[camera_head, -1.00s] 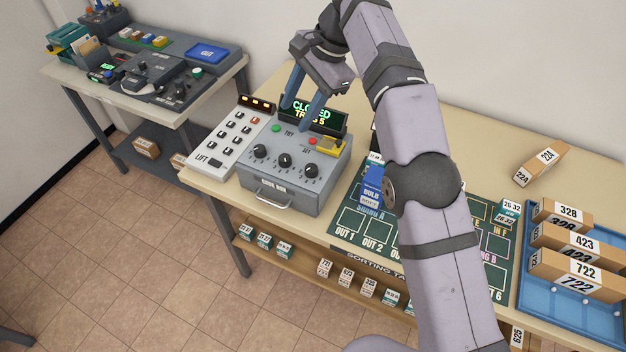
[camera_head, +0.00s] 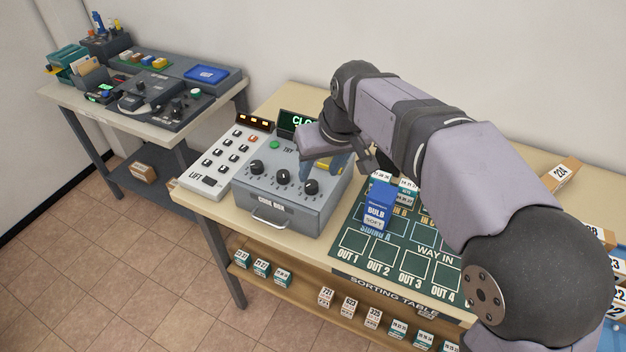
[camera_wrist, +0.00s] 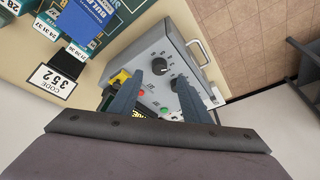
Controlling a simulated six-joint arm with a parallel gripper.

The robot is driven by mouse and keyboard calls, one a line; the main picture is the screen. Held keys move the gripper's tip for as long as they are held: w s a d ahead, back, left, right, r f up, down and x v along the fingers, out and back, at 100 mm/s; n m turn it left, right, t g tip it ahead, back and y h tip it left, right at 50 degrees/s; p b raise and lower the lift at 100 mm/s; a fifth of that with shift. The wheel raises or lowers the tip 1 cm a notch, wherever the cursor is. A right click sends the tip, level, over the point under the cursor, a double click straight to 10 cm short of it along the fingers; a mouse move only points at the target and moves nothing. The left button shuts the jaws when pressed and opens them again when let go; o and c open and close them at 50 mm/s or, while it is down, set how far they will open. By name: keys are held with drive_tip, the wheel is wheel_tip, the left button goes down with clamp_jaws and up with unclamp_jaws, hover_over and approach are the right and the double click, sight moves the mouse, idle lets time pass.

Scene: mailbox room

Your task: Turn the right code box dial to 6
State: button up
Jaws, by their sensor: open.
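The grey code box (camera_head: 275,212) stands on the table with three black dials in a row on its top. Its right dial (camera_head: 311,187) is just in front of my gripper (camera_head: 314,172), and its pointer setting is too small to read. In the wrist view the right dial (camera_wrist: 159,66) appears between and beyond the two blue-grey fingertips (camera_wrist: 162,78). The jaws are open and hold nothing; I cannot tell whether a finger touches the dial. The middle dial (camera_head: 284,176) is close to the left finger. The display (camera_head: 297,121) behind is partly hidden by my gripper.
A white LIFT keypad (camera_head: 222,158) stands left of the box. A blue bulb carton (camera_head: 378,207) stands on the green sorting mat (camera_head: 368,243) to the right. A yellow part (camera_wrist: 118,78) sits on the box beside the dials. Parcels lie at the far right.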

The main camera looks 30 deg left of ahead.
sight(311, 184)
drive_tip(key=shift+w+a+n, duration=0.15)
drive_tip(key=shift+n, duration=0.85)
drive_tip(key=shift+p+x, duration=0.7)
drive_tip(key=shift+x, duration=2.95)
drive_tip(key=c, duration=1)
